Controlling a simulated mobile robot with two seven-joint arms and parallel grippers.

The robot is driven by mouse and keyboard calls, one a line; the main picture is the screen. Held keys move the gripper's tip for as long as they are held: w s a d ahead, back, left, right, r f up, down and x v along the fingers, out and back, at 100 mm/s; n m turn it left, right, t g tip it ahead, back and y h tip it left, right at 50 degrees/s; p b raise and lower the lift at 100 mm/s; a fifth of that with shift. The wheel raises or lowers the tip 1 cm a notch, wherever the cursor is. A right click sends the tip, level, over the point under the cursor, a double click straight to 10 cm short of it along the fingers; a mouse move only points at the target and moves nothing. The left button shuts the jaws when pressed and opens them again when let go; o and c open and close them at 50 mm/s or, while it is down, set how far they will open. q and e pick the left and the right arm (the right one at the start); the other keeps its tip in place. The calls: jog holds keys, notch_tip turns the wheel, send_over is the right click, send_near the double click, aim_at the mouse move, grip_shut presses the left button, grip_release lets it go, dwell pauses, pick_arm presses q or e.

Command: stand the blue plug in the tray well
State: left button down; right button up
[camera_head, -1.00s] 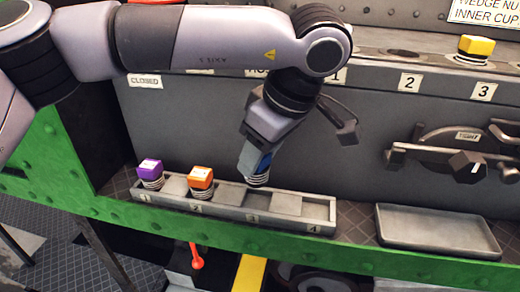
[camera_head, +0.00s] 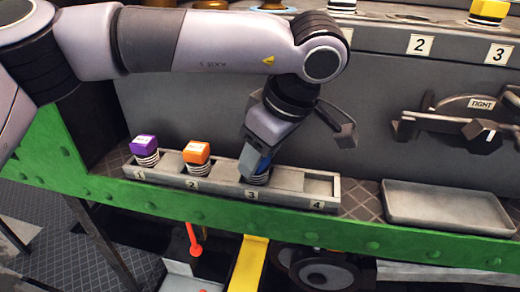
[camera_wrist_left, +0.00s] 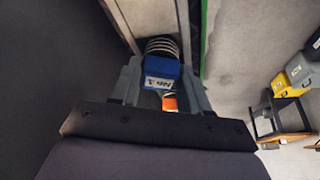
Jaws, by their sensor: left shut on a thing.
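My left gripper (camera_head: 259,164) is shut on the blue plug (camera_head: 265,162) above the tray (camera_head: 285,199). The plug's ribbed lower end is at the well marked 3, and I cannot tell whether it touches the well floor. It looks about upright. In the left wrist view the blue plug (camera_wrist_left: 161,68), with a white label, sits between the fingers of the left gripper (camera_wrist_left: 160,85), with its ribbed end toward the tray (camera_wrist_left: 118,20). My right gripper is not in view.
A purple plug (camera_head: 143,142) stands in well 1 and an orange plug (camera_head: 196,153) in well 2, left of the gripper. Well 4 (camera_head: 319,188) is empty. An empty grey pan (camera_head: 435,206) lies to the right. A handle mechanism (camera_head: 470,116) sticks out of the wall.

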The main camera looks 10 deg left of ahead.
pick_arm(q)
grip_release()
dwell(0.3)
jog(key=shift+r, duration=0.15)
dwell(0.5)
jog(key=shift+r, duration=0.15)
jog(key=shift+r+p, duration=1)
jog(key=shift+r, duration=0.1)
